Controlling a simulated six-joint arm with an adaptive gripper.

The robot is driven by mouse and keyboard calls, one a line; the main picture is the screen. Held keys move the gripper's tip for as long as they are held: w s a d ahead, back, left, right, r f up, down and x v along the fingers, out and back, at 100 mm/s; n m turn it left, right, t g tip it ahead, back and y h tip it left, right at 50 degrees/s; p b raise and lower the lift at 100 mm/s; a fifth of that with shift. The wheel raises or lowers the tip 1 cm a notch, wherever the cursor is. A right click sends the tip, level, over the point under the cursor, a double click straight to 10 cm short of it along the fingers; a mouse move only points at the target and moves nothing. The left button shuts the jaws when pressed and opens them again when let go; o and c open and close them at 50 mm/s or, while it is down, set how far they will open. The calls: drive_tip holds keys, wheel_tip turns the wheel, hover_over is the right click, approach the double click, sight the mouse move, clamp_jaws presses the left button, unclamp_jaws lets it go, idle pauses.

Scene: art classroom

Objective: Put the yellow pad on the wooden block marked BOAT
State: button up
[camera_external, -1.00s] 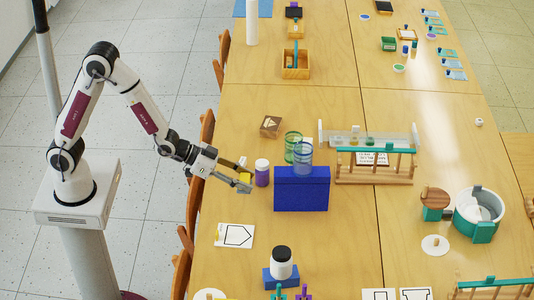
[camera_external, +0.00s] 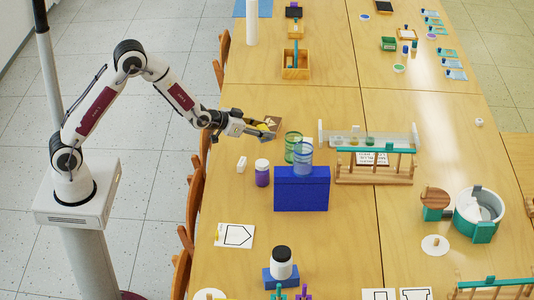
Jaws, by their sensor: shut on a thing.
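The yellow pad (camera_external: 263,127) shows as a small yellow patch between the fingers of my gripper (camera_external: 264,131), which is shut on it. The gripper partly hides the pad. The brown wooden block (camera_external: 273,120) with a pale mark on top is right at the fingertips, partly behind them. Its mark is too small to read. I cannot tell whether the pad touches the block or is held above it.
A small white block (camera_external: 241,164) and a purple jar with a white lid (camera_external: 262,173) stand nearer the front. Green and blue clear cylinders (camera_external: 293,145) by a blue box (camera_external: 301,190) are close on the right. Table left of the wooden bin (camera_external: 296,66) is clear.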

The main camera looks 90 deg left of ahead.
drive_tip(key=s+a+f+n+g+y, duration=0.1)
drive_tip(key=a+f+n+g+y, duration=0.1)
drive_tip(key=a, duration=2.3)
drive_tip(key=shift+f+n+y, duration=0.6)
drive_tip(key=shift+f+n, duration=0.1)
drive_tip(key=shift+n, duration=0.3)
drive_tip(key=shift+s+f, duration=0.1)
hover_over(271, 127)
drive_tip(key=s, duration=0.3)
drive_tip(key=shift+d+f, duration=0.15)
drive_tip(key=shift+f, duration=1.35)
drive_tip(key=shift+d+f, duration=0.1)
drive_tip(key=shift+f, duration=1.4)
drive_tip(key=shift+f, duration=0.15)
drive_tip(key=shift+f, duration=1.75)
drive_tip(key=shift+f, duration=0.15)
drive_tip(key=o, duration=1.1)
